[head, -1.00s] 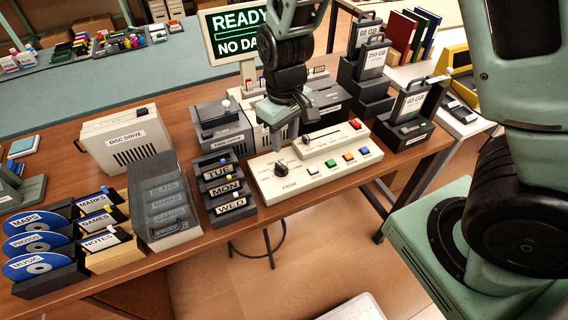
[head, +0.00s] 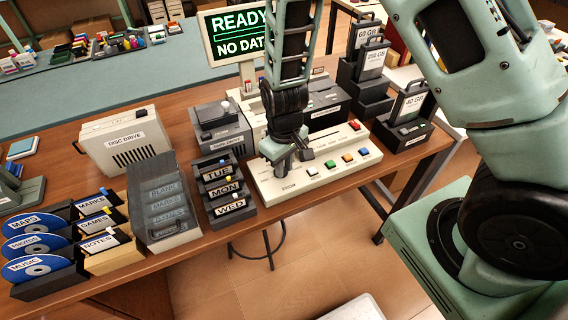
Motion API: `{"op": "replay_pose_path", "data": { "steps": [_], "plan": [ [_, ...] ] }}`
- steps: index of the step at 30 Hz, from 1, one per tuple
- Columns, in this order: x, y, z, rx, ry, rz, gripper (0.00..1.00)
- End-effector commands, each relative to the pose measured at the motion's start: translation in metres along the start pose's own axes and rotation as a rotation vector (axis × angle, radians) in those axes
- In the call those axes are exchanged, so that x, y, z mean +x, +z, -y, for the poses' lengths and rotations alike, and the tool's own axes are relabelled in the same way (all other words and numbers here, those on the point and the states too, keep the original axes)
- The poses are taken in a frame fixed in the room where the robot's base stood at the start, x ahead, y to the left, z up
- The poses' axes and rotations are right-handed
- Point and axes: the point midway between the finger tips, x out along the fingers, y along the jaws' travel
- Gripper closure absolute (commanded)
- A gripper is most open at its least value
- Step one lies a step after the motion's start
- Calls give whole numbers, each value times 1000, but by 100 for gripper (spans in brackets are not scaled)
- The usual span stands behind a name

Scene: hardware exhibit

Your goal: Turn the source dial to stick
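The cream control panel (head: 312,183) sits near the front edge of the wooden table, with a row of white, orange, blue and green buttons and a red button at its upper right. The source dial is on the panel's left part, and my gripper now hides it. My gripper (head: 284,170) points down right over the dial's place. I cannot tell whether the fingers touch the dial or how far they are apart. The screen (head: 238,36) behind reads READY, NO DATA.
Black trays labelled TUE, MON and WED (head: 226,190) stand close to the panel's left. Drive cartridges (head: 405,120) stand to the right.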

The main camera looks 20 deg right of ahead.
Motion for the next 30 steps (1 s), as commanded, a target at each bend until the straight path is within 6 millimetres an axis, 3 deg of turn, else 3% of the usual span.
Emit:
{"op": "replay_pose_path", "data": {
  "steps": [2,17,30],
  "plan": [
    [0,0,0,0,0,0,100],
    [-1,0,1,88,0,0,100],
    [-2,-1,6,460,1,1,100]
  ]
}}
